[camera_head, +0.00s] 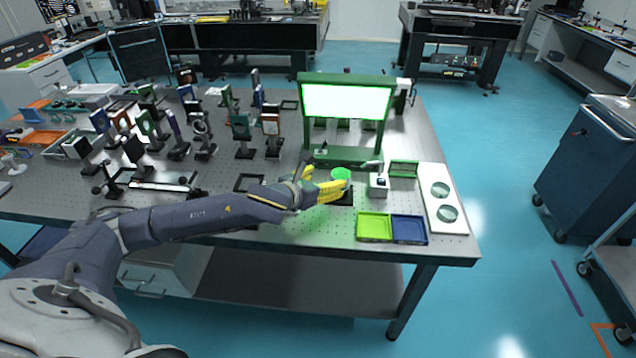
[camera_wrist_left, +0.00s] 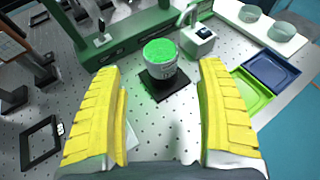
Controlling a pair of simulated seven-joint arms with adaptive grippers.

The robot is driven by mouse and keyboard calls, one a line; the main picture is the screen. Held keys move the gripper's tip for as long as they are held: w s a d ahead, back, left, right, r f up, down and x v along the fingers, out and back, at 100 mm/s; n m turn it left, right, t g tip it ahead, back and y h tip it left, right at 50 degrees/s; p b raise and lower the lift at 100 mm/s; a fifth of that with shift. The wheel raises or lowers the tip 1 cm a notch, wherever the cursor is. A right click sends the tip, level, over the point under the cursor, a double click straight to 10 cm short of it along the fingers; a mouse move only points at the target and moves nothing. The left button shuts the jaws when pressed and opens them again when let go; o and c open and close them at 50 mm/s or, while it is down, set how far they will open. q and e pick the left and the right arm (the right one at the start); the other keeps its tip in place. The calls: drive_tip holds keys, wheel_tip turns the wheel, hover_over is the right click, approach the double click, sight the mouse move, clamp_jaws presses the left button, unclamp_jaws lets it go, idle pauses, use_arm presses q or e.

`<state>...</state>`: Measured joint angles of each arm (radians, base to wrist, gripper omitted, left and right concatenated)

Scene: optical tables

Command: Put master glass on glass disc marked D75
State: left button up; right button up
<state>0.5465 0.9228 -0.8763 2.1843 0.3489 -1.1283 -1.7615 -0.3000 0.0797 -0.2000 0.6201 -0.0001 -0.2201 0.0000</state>
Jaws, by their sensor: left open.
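A round piece with a bright green top (camera_head: 341,174) stands on a small black square pad on the table. In the left wrist view the green-topped piece (camera_wrist_left: 161,58) has a pale side with small marks, too small to read. Two clear glass discs, one farther (camera_head: 440,189) and one nearer (camera_head: 447,213), lie on a white board (camera_head: 433,172) at the right. I cannot tell which piece is the master glass or bears D75. My left gripper (camera_head: 327,180) is open and empty, its yellow fingers pointing towards the green-topped piece, which shows between them in the wrist view.
A green frame with a bright lit panel (camera_head: 346,101) stands behind the green-topped piece. A small white device (camera_head: 378,187) stands just right of it. A lime tray (camera_head: 374,227) and a blue tray (camera_head: 409,229) lie near the front edge. Many optic mounts crowd the left.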

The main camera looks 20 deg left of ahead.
use_arm(q)
drive_tip(key=shift+v, duration=1.5)
